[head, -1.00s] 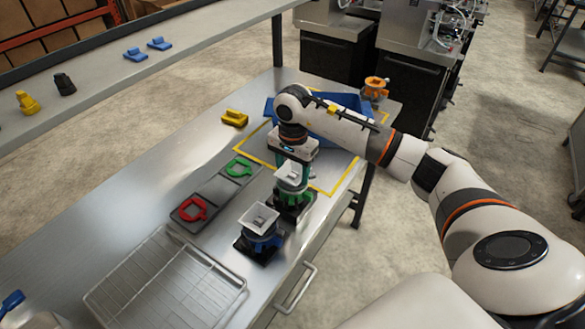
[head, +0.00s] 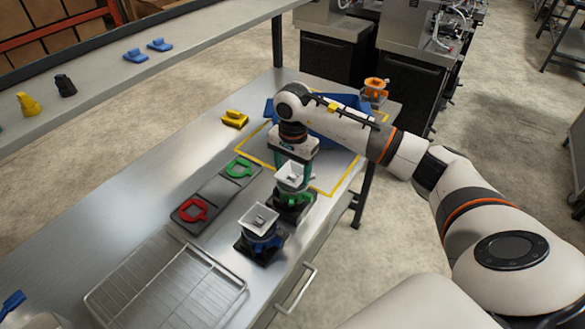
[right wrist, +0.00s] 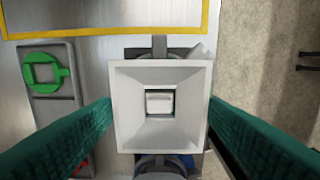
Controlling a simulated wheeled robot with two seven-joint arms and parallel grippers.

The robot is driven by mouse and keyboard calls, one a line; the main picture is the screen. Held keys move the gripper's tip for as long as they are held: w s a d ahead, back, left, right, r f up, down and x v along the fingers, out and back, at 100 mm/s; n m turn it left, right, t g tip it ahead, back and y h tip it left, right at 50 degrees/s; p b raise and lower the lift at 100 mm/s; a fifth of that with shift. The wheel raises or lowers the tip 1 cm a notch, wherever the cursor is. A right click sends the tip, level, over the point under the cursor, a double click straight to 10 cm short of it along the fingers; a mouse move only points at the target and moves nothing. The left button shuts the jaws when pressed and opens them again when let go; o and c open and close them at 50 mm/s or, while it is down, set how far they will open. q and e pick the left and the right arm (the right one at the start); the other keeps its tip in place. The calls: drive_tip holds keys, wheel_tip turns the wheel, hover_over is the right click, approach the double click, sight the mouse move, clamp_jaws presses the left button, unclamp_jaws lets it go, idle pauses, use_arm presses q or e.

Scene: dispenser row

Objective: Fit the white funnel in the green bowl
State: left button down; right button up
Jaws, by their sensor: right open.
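The white funnel (head: 292,176) is a square, flared piece. It sits upright on top of the green bowl (head: 296,201), which stands on a dark base near the table's front edge. In the right wrist view the funnel (right wrist: 124,100) faces the camera, with a small square opening and a thin green edge inside it. The bowl is mostly hidden below, so how deep the funnel sits cannot be told. My right gripper (right wrist: 160,108) is open, with one green finger on each side of the funnel. My left gripper is out of view.
A similar funnel on a blue bowl (head: 262,240) stands close in front. A dark tray (head: 214,193) holds red and green ring pieces. A wire rack (head: 165,285), a yellow part (head: 234,118), a blue bin (head: 340,133) and an orange-topped unit (head: 375,88) are also on the table.

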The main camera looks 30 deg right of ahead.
drive_tip(key=shift+r+p, duration=0.5)
drive_tip(key=shift+r, duration=0.85)
drive_tip(key=shift+o, duration=0.3)
drive_tip(key=o, duration=0.5)
drive_tip(key=shift+r, duration=0.15)
wheel_tip(320, 180, up, 6)
drive_tip(key=p, duration=0.2)
drive_tip(key=shift+p, duration=0.4)
